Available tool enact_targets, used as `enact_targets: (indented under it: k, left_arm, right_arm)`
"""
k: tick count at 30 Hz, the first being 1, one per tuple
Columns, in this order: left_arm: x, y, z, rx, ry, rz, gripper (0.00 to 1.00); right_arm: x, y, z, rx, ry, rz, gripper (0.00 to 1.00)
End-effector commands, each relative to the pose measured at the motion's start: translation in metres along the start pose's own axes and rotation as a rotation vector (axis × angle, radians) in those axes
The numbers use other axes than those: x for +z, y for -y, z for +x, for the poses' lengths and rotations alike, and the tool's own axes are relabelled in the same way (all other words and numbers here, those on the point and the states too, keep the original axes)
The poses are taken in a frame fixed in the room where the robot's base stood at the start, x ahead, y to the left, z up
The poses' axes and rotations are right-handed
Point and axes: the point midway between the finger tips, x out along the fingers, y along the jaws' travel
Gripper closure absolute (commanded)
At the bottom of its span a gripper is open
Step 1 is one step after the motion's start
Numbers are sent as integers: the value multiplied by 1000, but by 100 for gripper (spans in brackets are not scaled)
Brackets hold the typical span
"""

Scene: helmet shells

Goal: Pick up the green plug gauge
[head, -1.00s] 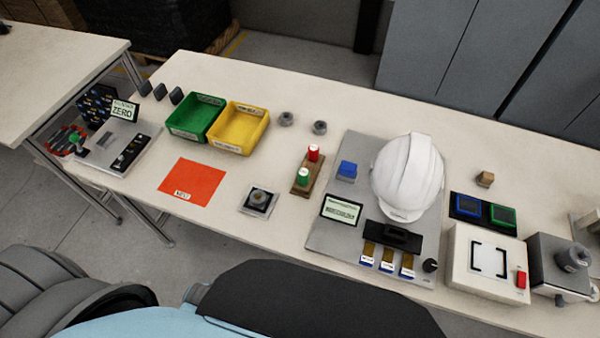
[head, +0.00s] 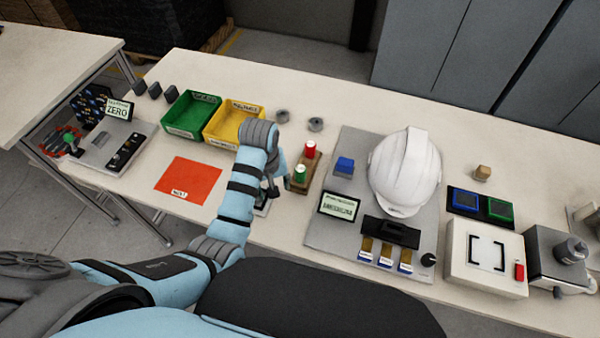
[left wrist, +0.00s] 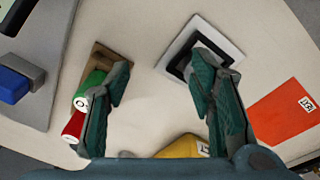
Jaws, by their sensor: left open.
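The green plug gauge (head: 300,175), with a white top, stands in a brown wooden holder (head: 290,187) beside the red plug gauge (head: 310,150). My left gripper (head: 272,186) is over the table just left of the holder. In the left wrist view, my left gripper (left wrist: 162,70) is open with nothing between its fingers. The green plug gauge (left wrist: 92,82) shows there beside and partly behind the left-hand finger. The red plug gauge (left wrist: 73,125) is below it in that picture. Whether the finger touches the green gauge I cannot tell.
The square-framed block (left wrist: 183,58) is near the right-hand finger in the wrist view. Green (head: 190,112) and yellow (head: 245,106) bins stand behind the arm. The orange mat (head: 190,180) lies left. A grey panel with a white helmet (head: 404,170) is right of the holder.

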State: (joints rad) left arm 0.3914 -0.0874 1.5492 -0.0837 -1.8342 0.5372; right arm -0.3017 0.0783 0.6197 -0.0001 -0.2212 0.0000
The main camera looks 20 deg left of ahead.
Motion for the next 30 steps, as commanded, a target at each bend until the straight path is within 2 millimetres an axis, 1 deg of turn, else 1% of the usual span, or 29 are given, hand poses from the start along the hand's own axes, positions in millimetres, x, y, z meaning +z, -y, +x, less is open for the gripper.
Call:
enact_targets:
  k: [1, 2, 3, 4, 6, 8, 9, 11, 18, 23, 27, 30]
  left_arm:
    - [-16, -24, -17, 2, 16, -36, 50]
    - [-24, -38, -28, -2, 30, -61, 50]
    - [-32, -55, -45, -10, 47, -92, 50]
    - [-38, -66, -58, -19, 58, -114, 50]
    - [-46, -86, -84, -42, 75, -154, 50]
    - [-49, -95, -98, -57, 82, -174, 50]
    - [-50, -98, -100, -64, 86, -183, 50]
    - [-49, -98, -93, -70, 89, -188, 50]
    - [-44, -93, -30, -69, 88, -188, 50]
    - [-42, -91, -9, -68, 86, -188, 50]
    - [-40, -84, 17, -68, 87, -187, 50]
    - [-39, -83, 35, -66, 86, -187, 50]
  right_arm:
    - [0, 0, 0, 0, -1, 0, 60]
    - [-1, 0, 0, 0, -1, 0, 60]
    - [-1, 0, 0, 0, -2, 0, 60]
    - [-1, 0, 0, 1, -2, 0, 60]
    - [-1, -1, 0, 1, -2, 0, 60]
    - [-1, -1, 0, 1, -3, 0, 60]
    - [-2, -1, 0, 1, -3, 0, 60]
    - [-2, -1, 2, 1, -4, -1, 60]
    - [-1, -1, 12, 3, -4, -1, 60]
    - [0, -1, 16, 3, -3, -1, 60]
    - [0, 0, 22, 3, -3, -1, 60]
    - [1, 0, 29, 3, -3, -1, 60]
